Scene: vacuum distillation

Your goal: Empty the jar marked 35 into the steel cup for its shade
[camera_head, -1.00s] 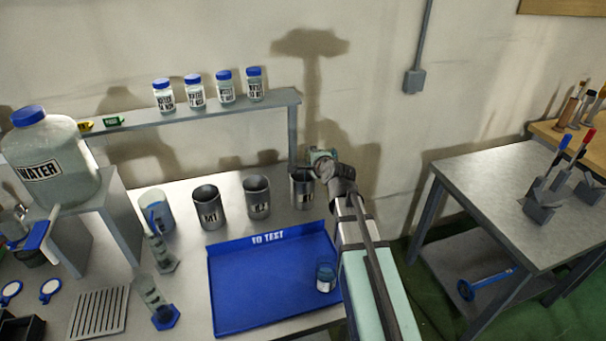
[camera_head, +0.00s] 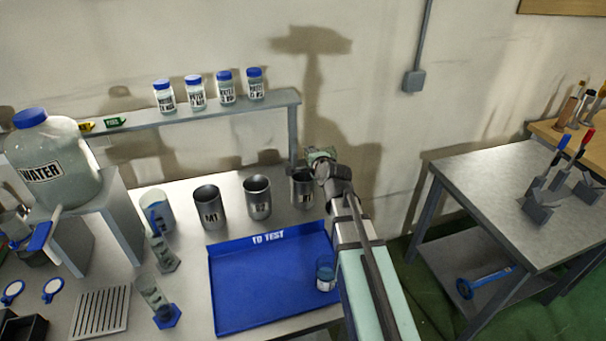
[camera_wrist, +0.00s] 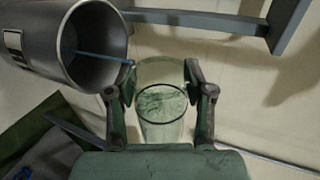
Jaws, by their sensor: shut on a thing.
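My gripper (camera_wrist: 160,90) is shut on a clear glass jar (camera_wrist: 160,110) with some pale liquid or film inside. The jar is tipped; no 35 mark is readable on it. In the wrist view a steel cup (camera_wrist: 40,45) is on the left, its mouth facing the jar. A thin blue line, looking like a poured stream, runs from near the jar's rim into the cup. In the head view my gripper (camera_head: 321,158) is just above the rightmost steel cup (camera_head: 302,192), partly covering its label; the jar cannot be made out there.
Steel cup M1 (camera_head: 210,208) and another steel cup (camera_head: 257,198) stand to the left. A blue TO TEST tray (camera_head: 250,290) holds a small blue-tinted glass (camera_head: 326,275). Several blue-lidded jars line the shelf (camera_head: 270,103) behind. A big water bottle (camera_head: 55,175) is far left.

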